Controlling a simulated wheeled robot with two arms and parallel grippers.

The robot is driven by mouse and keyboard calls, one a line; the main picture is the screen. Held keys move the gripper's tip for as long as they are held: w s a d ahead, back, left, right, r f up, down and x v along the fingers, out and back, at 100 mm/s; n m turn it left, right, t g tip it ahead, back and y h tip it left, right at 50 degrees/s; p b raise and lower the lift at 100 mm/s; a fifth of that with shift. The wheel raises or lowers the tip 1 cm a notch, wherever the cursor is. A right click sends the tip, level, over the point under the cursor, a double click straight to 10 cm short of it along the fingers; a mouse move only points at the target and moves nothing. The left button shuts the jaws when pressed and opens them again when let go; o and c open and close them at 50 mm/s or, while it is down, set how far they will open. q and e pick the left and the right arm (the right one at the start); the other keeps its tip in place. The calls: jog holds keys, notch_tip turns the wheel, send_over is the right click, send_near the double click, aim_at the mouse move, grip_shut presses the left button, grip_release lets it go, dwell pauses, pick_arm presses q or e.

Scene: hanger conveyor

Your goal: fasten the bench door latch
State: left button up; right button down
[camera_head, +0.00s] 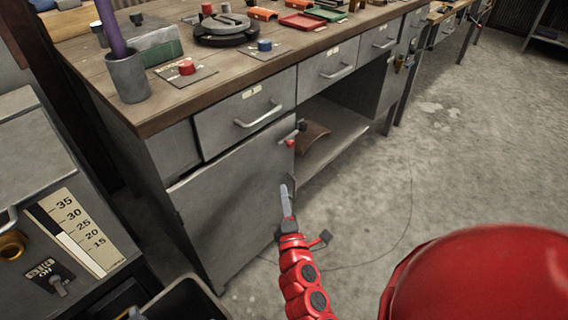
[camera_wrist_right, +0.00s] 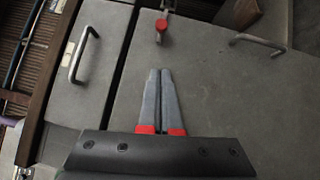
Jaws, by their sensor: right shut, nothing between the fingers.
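The grey bench door (camera_head: 228,195) is the large panel under the left drawer, and it fills much of the right wrist view (camera_wrist_right: 240,100). The latch (camera_head: 291,138) is a small metal bar with a red knob near the door's top right corner. It also shows at the top of the right wrist view (camera_wrist_right: 162,24). My right gripper (camera_head: 286,192) is shut and empty in front of the door's right side, below the latch and apart from it. In the wrist view its fingers (camera_wrist_right: 160,75) point towards the latch. I cannot tell whether the latch is engaged. My left gripper is not in view.
A door handle (camera_wrist_right: 257,43) lies right of the latch in the wrist view. The open shelf (camera_head: 335,150) right of the door holds a curved brown piece (camera_head: 311,136). A grey machine (camera_head: 50,200) stands at left. The floor (camera_head: 450,140) at right is clear.

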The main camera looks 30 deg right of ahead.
jog(key=shift+w, duration=0.15)
jog(key=p, duration=0.2)
send_near(293, 135)
jog(key=shift+w+a+r, duration=0.15)
jog(key=shift+w+a, duration=1.05)
jog(key=d, duration=0.2)
jog(key=w+d, duration=0.1)
jog(key=shift+w+d, duration=0.2)
jog(key=shift+d, duration=0.15)
